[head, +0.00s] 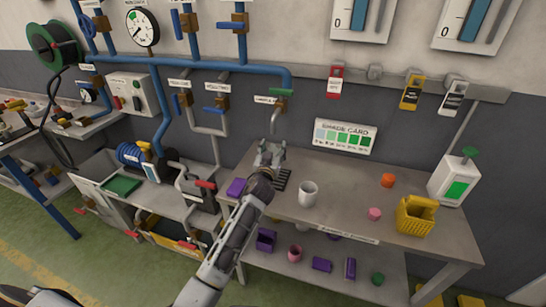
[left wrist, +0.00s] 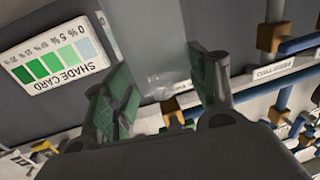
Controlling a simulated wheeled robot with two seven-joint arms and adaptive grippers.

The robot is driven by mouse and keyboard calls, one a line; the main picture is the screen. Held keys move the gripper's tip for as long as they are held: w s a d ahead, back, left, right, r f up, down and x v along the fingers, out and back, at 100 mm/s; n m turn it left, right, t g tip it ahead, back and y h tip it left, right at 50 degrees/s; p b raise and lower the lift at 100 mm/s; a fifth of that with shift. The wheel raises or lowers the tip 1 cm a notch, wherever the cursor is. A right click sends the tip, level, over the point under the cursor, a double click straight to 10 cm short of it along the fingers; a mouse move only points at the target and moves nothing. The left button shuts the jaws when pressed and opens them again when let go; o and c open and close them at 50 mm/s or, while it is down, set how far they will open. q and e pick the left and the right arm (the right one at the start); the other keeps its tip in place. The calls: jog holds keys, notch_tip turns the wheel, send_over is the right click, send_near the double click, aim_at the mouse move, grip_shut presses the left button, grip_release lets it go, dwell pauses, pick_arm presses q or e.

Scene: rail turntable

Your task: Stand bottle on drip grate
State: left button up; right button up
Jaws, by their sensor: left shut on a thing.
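My left gripper (head: 270,156) reaches over the bench to just below the sample tap pipe (head: 276,118). In the left wrist view, my left gripper (left wrist: 165,95) is shut on a pale, see-through bottle (left wrist: 150,45) between its green-padded fingers. In the head view the bottle is mostly hidden by the gripper and cannot be made out clearly. The dark slotted drip grate (head: 283,179) lies on the bench just below and right of the gripper, partly covered by my arm. I cannot tell whether the bottle touches the grate. My right gripper is not in view.
A white cup (head: 308,193) stands right of the grate. A purple block (head: 236,187) lies to its left. The shade card (head: 345,138) hangs behind.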

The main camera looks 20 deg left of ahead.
pick_arm(q)
jog(key=shift+s+f, duration=0.1)
jog(key=shift+f, duration=1.6)
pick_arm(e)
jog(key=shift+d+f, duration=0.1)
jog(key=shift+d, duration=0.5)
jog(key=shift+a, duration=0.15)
pick_arm(q)
jog(key=shift+f, duration=0.1)
jog(key=o, duration=1.3)
jog(key=shift+c, duration=0.2)
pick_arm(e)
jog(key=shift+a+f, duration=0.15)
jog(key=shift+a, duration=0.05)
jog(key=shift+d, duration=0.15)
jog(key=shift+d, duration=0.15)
